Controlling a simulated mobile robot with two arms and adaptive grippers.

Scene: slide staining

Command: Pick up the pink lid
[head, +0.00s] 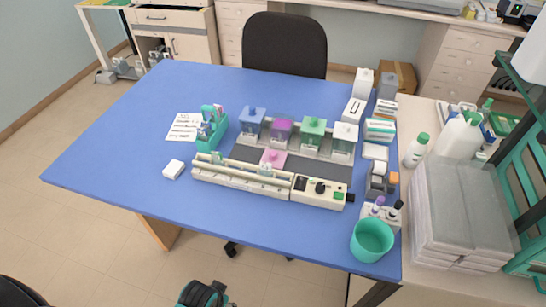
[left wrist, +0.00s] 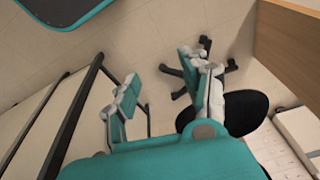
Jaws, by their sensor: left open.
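The pink lid (head: 273,158) is a small flat square with a knob. My left gripper (left wrist: 162,88) shows in the left wrist view, open and empty. It is over the floor, away from the lid.
A white jar (head: 344,140) ends the row. A teal slide rack (head: 212,128) and a white sheet (head: 184,126) are to the left. A teal cup (head: 371,241) stands at the front right corner. The table's left part is clear. The left wrist view shows a chair (left wrist: 245,112).

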